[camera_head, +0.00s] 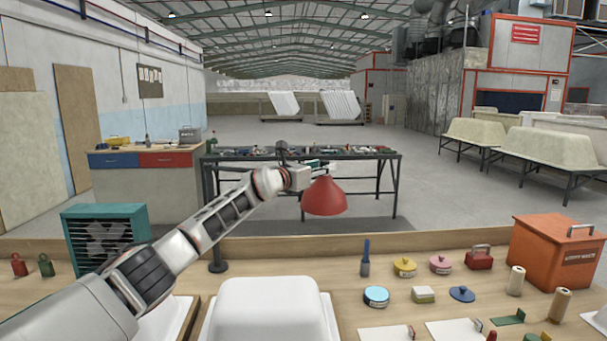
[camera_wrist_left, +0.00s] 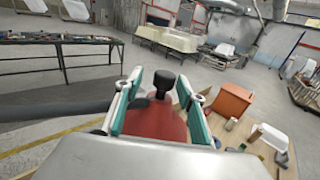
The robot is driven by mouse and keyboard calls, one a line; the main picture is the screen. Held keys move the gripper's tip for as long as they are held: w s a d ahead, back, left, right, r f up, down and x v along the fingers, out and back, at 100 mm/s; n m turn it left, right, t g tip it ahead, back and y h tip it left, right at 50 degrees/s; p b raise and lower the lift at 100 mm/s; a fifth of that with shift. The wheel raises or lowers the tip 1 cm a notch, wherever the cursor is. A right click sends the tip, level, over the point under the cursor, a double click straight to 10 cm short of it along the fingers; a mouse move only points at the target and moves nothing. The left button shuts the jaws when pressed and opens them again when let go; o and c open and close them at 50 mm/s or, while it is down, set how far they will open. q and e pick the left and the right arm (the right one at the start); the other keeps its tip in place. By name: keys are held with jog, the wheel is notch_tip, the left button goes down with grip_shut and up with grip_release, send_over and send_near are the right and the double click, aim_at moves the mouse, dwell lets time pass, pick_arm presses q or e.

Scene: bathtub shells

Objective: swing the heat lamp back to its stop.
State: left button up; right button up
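The heat lamp has a red cone shade (camera_head: 325,197) that hangs above the far edge of the bench in the head view. In the left wrist view its red shade (camera_wrist_left: 152,121) and black top knob (camera_wrist_left: 165,82) show between my fingers. My left gripper (camera_head: 322,169) is right at the top of the shade. Its two teal-padded fingers (camera_wrist_left: 160,92) stand apart on either side of the knob, with gaps showing. A dark post (camera_head: 217,266) stands at the bench's far edge, partly behind my left arm. The lamp's stop cannot be made out. My right gripper is not in view.
A teal fan heater (camera_head: 106,235) stands at left on the wooden bench (camera_head: 290,264). A white tub shell (camera_head: 270,311) lies at front centre. Tins, a red box and an orange bin (camera_head: 548,254) fill the right side. A tool-covered table (camera_head: 340,156) stands beyond.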

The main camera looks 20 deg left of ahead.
pick_arm(q)
jog(key=shift+s+a+f, duration=0.1)
jog(key=shift+s+f, duration=0.1)
jog(key=shift+s, duration=0.6)
jog(key=v, duration=0.8)
jog(key=shift+s, duration=0.25)
jog(key=shift+a+r, duration=0.15)
